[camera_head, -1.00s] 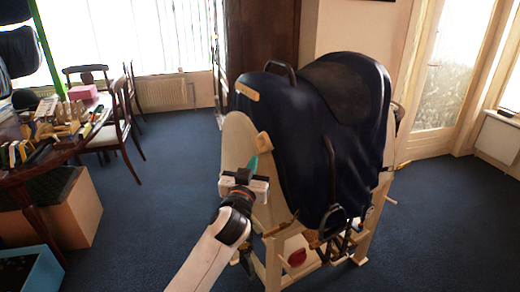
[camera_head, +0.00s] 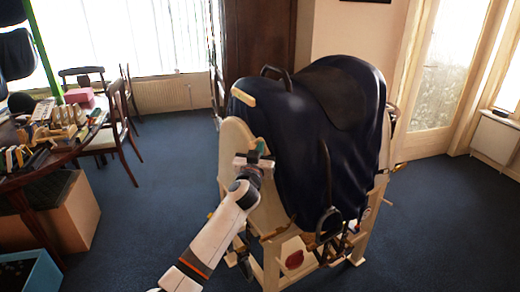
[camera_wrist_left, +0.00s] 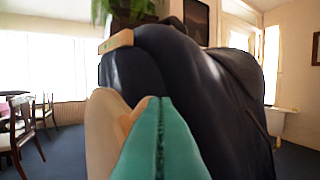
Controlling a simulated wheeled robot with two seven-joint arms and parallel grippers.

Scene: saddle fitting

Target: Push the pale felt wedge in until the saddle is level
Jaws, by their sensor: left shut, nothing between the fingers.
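The dark blue saddle (camera_head: 315,125) sits over a pale wooden stand (camera_head: 238,150). A pale block (camera_wrist_left: 131,115), apparently the felt wedge, sits at the gap between the saddle's near edge and the stand in the left wrist view. My left gripper (camera_head: 262,147) is at that edge, its teal fingertips (camera_wrist_left: 156,108) shut with nothing between them. They are in front of the wedge and hide most of it; I cannot tell whether they touch it. In the head view the gripper hides the wedge. My right gripper is not in view.
A pale strip (camera_head: 243,97) lies on the saddle's upper left end. A dark handle (camera_head: 280,74) rises behind it. A table (camera_head: 50,150) with many small items stands at the left, with chairs (camera_head: 110,130). Blue carpet (camera_head: 150,220) is clear between.

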